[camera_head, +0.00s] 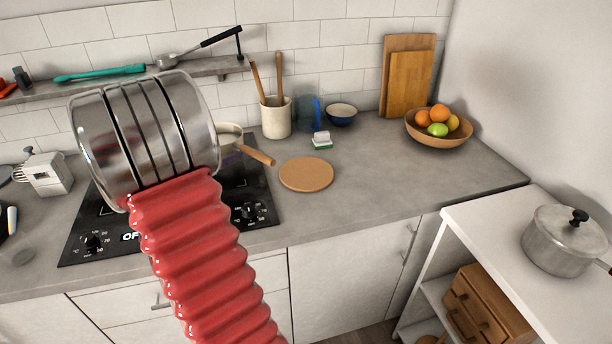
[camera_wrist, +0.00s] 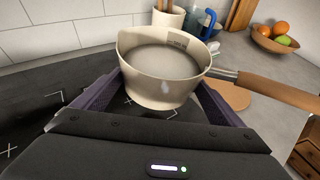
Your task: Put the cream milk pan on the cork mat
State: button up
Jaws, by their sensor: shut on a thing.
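The cream milk pan (camera_wrist: 160,84) sits upright between the two fingers of my gripper (camera_wrist: 160,98), which is shut on its body. In the head view the pan (camera_head: 231,130) is partly hidden behind my arm, over the back right of the black hob. Its brown handle (camera_head: 258,157) points right, toward the cork mat. I cannot tell whether the pan's base touches the hob. The round cork mat (camera_head: 306,174) lies bare on the grey counter right of the hob. It shows partly behind the handle in the wrist view (camera_wrist: 231,95).
A fruit bowl (camera_head: 438,136) stands farther right. The hob (camera_head: 250,185) is left of the mat. The counter right of the mat is clear.

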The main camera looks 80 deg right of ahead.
jog(key=s+d+m+g, duration=0.3)
jog(key=s+d, duration=0.4)
jog(key=s, duration=0.3)
jog(key=m+g+y, duration=0.3)
jog(key=g, duration=0.1)
send_over(299, 176)
jog(key=shift+a+r, duration=0.1)
jog(key=shift+r, duration=0.2)
jog(key=shift+f, duration=3.15)
jog(key=shift+f, duration=1.85)
jog(key=shift+f, duration=0.1)
